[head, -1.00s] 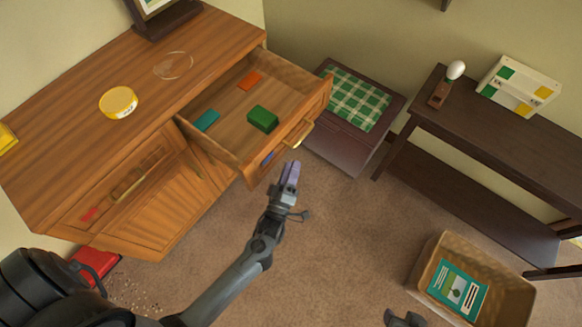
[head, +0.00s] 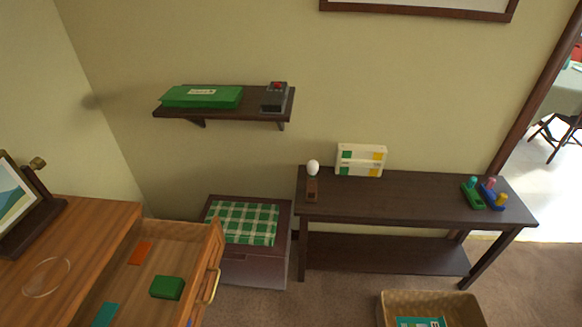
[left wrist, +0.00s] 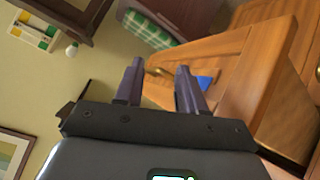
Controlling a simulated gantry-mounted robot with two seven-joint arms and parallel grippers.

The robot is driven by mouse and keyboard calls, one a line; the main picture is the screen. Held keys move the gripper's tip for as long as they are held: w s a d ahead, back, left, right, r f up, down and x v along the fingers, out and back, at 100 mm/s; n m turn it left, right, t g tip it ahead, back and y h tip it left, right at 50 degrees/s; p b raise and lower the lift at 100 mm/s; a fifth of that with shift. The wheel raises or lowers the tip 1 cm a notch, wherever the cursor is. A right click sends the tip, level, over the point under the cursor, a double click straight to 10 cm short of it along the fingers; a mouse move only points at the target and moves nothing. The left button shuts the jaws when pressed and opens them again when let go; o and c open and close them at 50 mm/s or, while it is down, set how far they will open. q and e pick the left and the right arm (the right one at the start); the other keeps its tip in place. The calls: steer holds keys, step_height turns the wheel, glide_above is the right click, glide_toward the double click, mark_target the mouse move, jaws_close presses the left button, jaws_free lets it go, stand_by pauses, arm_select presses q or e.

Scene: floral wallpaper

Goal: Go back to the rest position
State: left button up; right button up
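My left gripper (left wrist: 160,84) shows in the left wrist view with its two purple-grey fingers apart and nothing between them. The open drawer's front and handle lie beyond the fingers there, with a blue patch (left wrist: 207,82) on the wood. In the head view neither gripper is visible. The wooden dresser (head: 95,222) has its drawer (head: 140,283) pulled out. In the drawer lie a green block (head: 167,287), an orange piece (head: 139,252) and a teal piece (head: 105,314).
A dark chest (head: 252,270) with a green checked cushion (head: 243,223) stands beside the drawer. A dark console table (head: 420,200) is to the right, and a wicker basket (head: 462,306) is on the floor. A wall shelf (head: 225,109) holds a green case (head: 202,97).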

arm_select(q)
steer(key=s+r+m+g+p, duration=0.3)
steer(key=s+r+m+g, duration=0.4)
steer(key=s, duration=0.6)
step_height(320, 180, up, 40)
steer(key=s+f+p, duration=0.1)
steer(key=s+p, duration=0.1)
steer(key=p, duration=3.6)
step_height(320, 180, down, 61)
steer(key=b, duration=6.1)
steer(key=shift+w+a+f+n+b, duration=0.15)
steer(key=shift+w+n+b, duration=0.1)
steer(key=shift+n+b, duration=0.05)
